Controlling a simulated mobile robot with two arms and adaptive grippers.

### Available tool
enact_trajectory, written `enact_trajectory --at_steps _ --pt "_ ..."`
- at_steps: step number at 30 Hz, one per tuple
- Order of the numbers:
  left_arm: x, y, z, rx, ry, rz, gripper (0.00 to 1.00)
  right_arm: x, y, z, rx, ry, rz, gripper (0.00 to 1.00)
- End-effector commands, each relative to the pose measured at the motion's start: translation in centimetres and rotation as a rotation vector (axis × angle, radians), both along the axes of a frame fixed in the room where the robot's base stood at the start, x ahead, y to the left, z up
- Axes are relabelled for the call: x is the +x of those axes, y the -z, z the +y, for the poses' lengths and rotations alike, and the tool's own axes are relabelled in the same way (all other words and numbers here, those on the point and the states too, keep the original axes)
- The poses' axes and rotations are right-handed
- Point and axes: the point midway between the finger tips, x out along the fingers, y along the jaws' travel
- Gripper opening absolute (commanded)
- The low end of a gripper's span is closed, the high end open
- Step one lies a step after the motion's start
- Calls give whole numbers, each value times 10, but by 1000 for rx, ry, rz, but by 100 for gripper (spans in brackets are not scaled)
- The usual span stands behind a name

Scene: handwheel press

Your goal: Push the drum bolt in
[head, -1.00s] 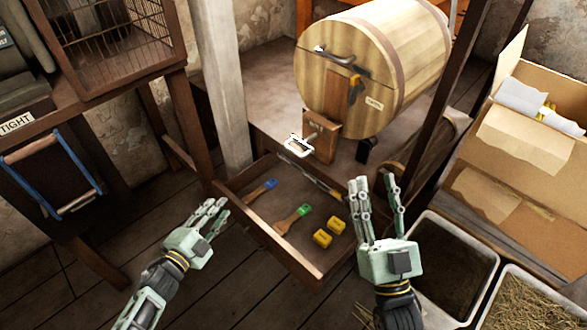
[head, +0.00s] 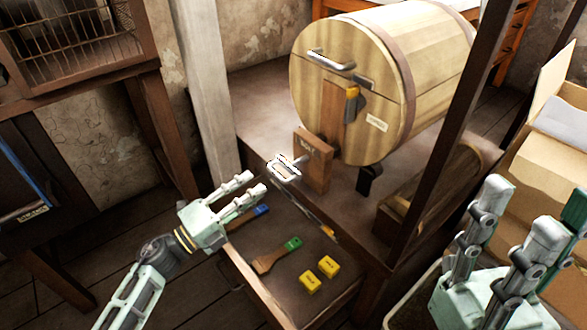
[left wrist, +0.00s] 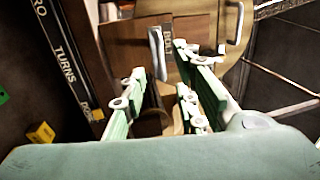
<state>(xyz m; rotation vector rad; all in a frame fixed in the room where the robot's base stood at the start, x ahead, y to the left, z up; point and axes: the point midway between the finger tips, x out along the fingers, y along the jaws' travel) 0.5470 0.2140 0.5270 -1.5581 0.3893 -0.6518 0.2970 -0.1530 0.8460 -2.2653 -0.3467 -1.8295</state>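The wooden drum (head: 345,95) lies on its side on a wooden stand. The bolt (head: 285,167) is a metal rod with a pale loop handle, sticking out toward me from a wooden block (head: 314,158) at the drum's lower front. My left gripper (head: 252,184) is open and empty, its fingers pointing right, just left of the handle and apart from it in the head view. In the left wrist view the bolt handle (left wrist: 157,55) shows beyond the spread fingers, with the block behind it. My right gripper (head: 532,215) is open and empty at the lower right.
A dark post (head: 440,150) stands right of the drum. A cardboard box (head: 555,120) is at the right, a wire cage (head: 75,30) upper left.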

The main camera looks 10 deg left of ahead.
Motion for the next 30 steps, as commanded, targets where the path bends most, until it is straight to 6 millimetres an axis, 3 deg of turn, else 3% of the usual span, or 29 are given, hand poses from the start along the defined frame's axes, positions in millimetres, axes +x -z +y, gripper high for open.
enact_trajectory --at_steps 5,16,28,30 --pt "11 -2 -9 0 3 -4 28 -2 3 0 1 0 -4 40" --pt "53 -11 -42 1 2 -3 28 0 8 0 0 0 -17 40" --pt "60 -13 -47 1 1 -1 28 1 6 1 -2 1 -21 40" --pt "60 -13 -47 1 1 -1 22 1 6 1 -2 1 -21 40"
